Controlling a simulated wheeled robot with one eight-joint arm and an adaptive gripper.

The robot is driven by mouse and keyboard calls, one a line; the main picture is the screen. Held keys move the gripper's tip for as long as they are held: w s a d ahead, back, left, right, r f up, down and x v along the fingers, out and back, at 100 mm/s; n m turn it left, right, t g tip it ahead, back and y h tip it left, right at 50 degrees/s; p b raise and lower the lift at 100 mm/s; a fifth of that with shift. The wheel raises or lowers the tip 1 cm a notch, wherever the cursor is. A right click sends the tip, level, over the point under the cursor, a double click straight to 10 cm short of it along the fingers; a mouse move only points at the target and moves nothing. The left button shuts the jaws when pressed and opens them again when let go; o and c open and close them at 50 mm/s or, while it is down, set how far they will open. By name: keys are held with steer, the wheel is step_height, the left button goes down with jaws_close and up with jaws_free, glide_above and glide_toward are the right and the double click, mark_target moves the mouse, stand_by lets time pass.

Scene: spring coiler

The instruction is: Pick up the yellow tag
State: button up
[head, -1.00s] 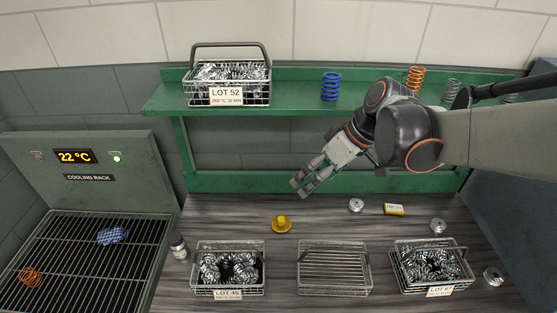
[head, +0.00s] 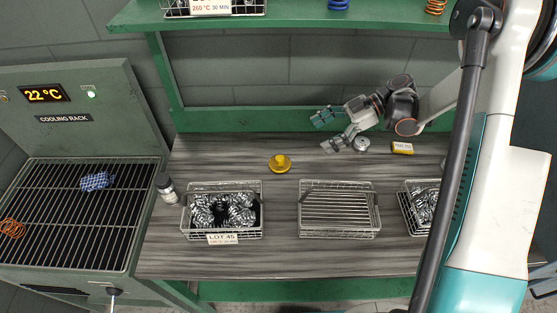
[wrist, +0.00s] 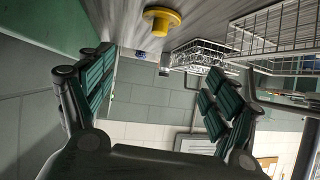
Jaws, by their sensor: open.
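The other is a small flat yellow block with a white printed label (head: 402,148), at the back right. My gripper (head: 327,131) is open and empty, fingers pointing left, between the two and behind the disc. In the wrist view its two fingers (wrist: 158,82) are spread wide, with nothing between them.
A silver round weight (head: 361,144) sits close by my gripper. Along the front stand the LOT 45 basket (head: 222,239), an empty wire basket (head: 339,236) and a part-hidden basket of springs (head: 409,210). A small jar (head: 166,188) and the cooling rack (head: 70,240) are left.

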steer(key=f, duration=0.1)
steer(key=b, duration=0.2)
glide_toward(283, 157)
steer(key=shift+n, duration=0.3)
steer(key=x, duration=0.4)
steer(key=shift+s+a+r, duration=0.2)
steer(key=shift+a+r, duration=0.05)
steer(key=shift+f+b+x, duration=0.15)
steer(key=shift+b+x, duration=0.45)
steer(key=shift+x, duration=0.75)
steer(key=shift+f+b+x, duration=0.15)
steer(key=shift+b+x, duration=0.45)
steer(key=shift+x, duration=0.75)
steer(key=shift+w+d, duration=0.2)
steer(key=c, duration=1.1)
